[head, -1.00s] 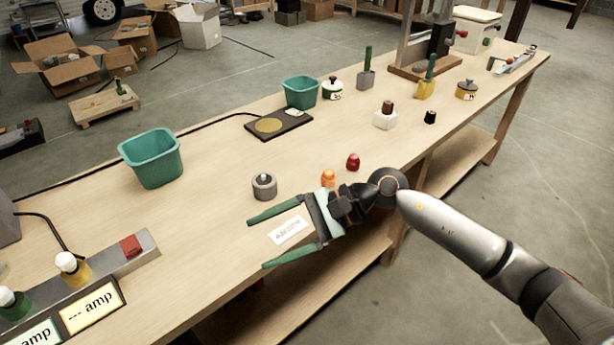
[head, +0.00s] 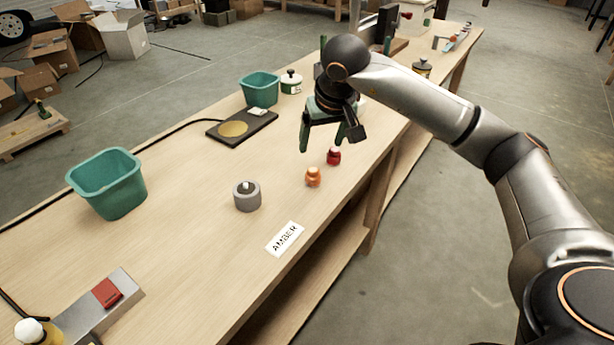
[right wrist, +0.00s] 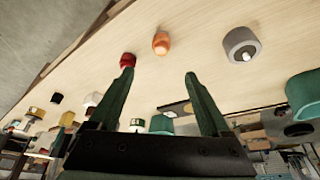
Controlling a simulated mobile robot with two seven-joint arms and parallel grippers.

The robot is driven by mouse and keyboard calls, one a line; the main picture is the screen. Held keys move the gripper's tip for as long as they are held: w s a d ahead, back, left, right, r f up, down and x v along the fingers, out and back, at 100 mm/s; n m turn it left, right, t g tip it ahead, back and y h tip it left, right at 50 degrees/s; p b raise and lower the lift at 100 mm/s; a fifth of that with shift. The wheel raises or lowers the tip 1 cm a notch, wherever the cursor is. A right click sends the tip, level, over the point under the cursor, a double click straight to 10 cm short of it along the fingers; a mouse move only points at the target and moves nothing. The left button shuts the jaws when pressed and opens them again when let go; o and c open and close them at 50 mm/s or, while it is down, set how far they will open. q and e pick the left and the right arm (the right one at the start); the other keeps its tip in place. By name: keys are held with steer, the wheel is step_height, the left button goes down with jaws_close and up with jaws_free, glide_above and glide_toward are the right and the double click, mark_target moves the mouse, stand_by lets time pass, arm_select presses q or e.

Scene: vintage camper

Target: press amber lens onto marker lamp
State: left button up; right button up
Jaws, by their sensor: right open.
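The amber lens (head: 313,177), a small orange knobbed piece, stands on the bench; it also shows in the right wrist view (right wrist: 161,43). A red lens (head: 334,156) stands just beyond it, and shows in the wrist view too (right wrist: 128,60). The marker lamp (head: 247,196) looks to be the grey round base with a pale bulb, left of the amber lens; it also shows in the wrist view (right wrist: 241,45). My right gripper (head: 322,147) is open and empty, fingers pointing down, above and behind the lenses. My left gripper is not in view.
A white AMBER card (head: 285,239) lies near the front edge. A teal bin (head: 108,184), a smaller teal bin (head: 260,89) and a dark pad with a gold disc (head: 240,127) stand further back. A grey bar with a red block (head: 107,293) is at lower left.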

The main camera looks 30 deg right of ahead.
mark_target(314, 171)
steer(key=x, duration=0.7)
steer(key=shift+f, duration=0.2)
steer(key=x, duration=0.5)
steer(key=shift+s+a+f+p, duration=0.15)
steer(key=shift+s+f+p, duration=0.05)
steer(key=shift+p, duration=0.1)
jaws_close()
stand_by(0.6)
